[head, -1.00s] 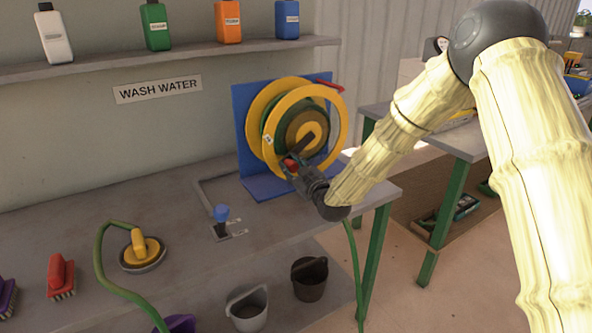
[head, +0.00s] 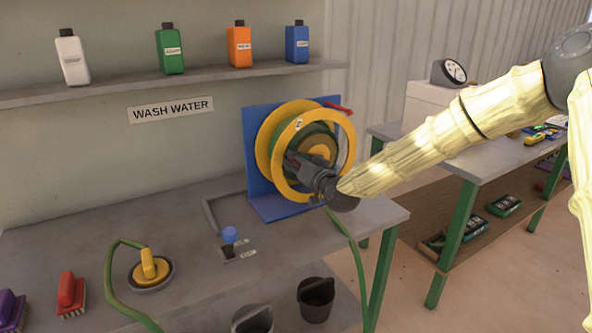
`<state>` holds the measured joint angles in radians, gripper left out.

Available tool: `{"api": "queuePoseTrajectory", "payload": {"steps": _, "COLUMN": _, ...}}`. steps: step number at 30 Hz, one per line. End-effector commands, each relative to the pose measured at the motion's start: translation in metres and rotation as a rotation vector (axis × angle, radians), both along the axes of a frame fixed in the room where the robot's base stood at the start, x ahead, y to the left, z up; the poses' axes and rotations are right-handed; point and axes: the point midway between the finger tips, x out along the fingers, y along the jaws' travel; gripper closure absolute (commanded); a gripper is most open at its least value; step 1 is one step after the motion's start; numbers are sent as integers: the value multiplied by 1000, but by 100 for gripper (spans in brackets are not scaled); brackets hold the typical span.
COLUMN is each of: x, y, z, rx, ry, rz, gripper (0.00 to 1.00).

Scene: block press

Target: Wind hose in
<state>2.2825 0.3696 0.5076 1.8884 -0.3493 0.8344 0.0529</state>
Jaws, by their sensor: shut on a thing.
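The hose reel (head: 276,180) has yellow rims and a blue stand and sits at the table's back right. Green hose (head: 346,248) runs from it down past the table edge. Another stretch of green hose (head: 108,274) arches over the front left of the table. My gripper (head: 300,165) is in front of the reel's face, at its lower left, shut on the crank handle. The handle is mostly hidden by the fingers. A red lever (head: 338,108) sticks out at the reel's top right.
A blue-knobbed valve (head: 230,235) stands left of the reel. A yellow-handled round tool (head: 148,266), a red brush (head: 70,294) and a purple brush (head: 9,309) lie further left. A black bucket (head: 316,299) and a grey one (head: 253,319) are below the front edge. Bottles line the shelf (head: 205,79).

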Motion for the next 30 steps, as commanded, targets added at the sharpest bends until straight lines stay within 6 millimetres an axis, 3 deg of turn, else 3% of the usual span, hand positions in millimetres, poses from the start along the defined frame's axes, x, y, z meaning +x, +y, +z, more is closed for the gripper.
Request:
{"api": "queuePoseTrajectory", "payload": {"steps": 9, "x": 3, "y": -6, "z": 16, "rx": 129, "ry": 64, "rz": -1, "gripper": 100}}
{"api": "queuePoseTrajectory", "payload": {"steps": 27, "x": 4, "y": -8, "z": 20, "rx": 162, "ry": 80, "rz": -2, "gripper": 100}}
{"api": "queuePoseTrajectory", "payload": {"steps": 28, "x": 4, "y": -8, "z": 20, "rx": 162, "ry": 80, "rz": -2, "gripper": 65}}
{"api": "queuePoseTrajectory", "payload": {"steps": 30, "x": 4, "y": -8, "z": 19, "rx": 162, "ry": 81, "rz": -1, "gripper": 52}}
